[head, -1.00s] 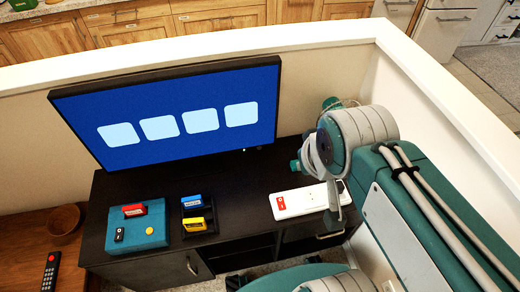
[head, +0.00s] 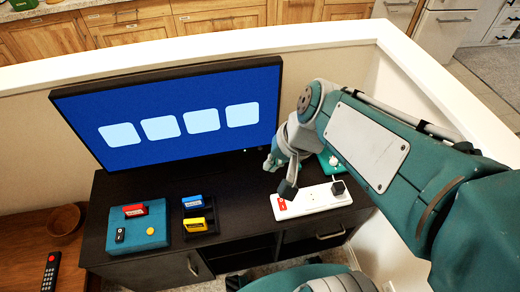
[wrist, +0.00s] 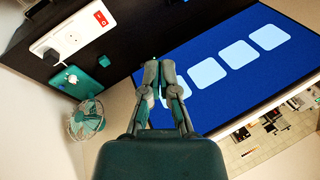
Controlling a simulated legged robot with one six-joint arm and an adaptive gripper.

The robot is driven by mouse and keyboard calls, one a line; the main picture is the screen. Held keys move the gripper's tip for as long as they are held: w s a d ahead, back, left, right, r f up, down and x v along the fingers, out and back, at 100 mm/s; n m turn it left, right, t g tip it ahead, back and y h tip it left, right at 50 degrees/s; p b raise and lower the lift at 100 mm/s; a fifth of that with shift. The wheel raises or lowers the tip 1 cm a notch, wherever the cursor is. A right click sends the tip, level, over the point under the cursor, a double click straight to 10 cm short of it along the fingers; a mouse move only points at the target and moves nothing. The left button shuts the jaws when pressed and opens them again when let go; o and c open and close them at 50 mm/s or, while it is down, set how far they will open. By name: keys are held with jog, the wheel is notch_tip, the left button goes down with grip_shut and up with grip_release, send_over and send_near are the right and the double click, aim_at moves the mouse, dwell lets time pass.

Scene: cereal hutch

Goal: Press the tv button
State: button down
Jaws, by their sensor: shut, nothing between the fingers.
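The TV (head: 170,110) stands on a dark cabinet, its screen lit blue with several pale squares; it also shows tilted in the wrist view (wrist: 205,95). A tiny light spot (head: 244,150) is on its lower right edge; I cannot tell if it is the button.
The power strip (head: 318,197) has a red switch and a dark plug. A teal box (head: 135,228) and game cartridges (head: 193,202) are on the cabinet's left. A remote (head: 50,272) lies far left.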

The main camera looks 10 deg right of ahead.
aim_at(260, 149)
jog(key=w+a+f+m+t+y, duration=0.1)
jog(key=w+a+f+m+y, duration=0.2)
jog(key=w+f+m+y, duration=0.8)
jog(key=w+d+f+m+t+h, duration=0.2)
jog(key=f+m, duration=0.3)
jog(key=f, duration=0.3)
jog(key=w+d+f+m+t+h, duration=0.2)
jog(key=f+m, duration=0.4)
jog(key=f, duration=0.3)
jog(key=w+d+f+m+t+h, duration=0.2)
jog(key=w+d+f+m+h, duration=0.1)
jog(key=f, duration=0.5)
jog(key=shift+w+d+f+m, duration=0.1)
jog(key=shift+w+d+m, duration=0.25)
jog(key=shift+w+m, duration=0.3)
jog(key=shift+w+d+f+m, duration=0.1)
jog(key=shift+w+d+m, duration=0.2)
jog(key=shift+w+m, duration=0.3)
jog(key=shift+s+r, duration=0.1)
jog(key=shift+w, duration=4.45)
jog(key=shift+w+r, duration=0.1)
jog(key=shift+w, duration=0.25)
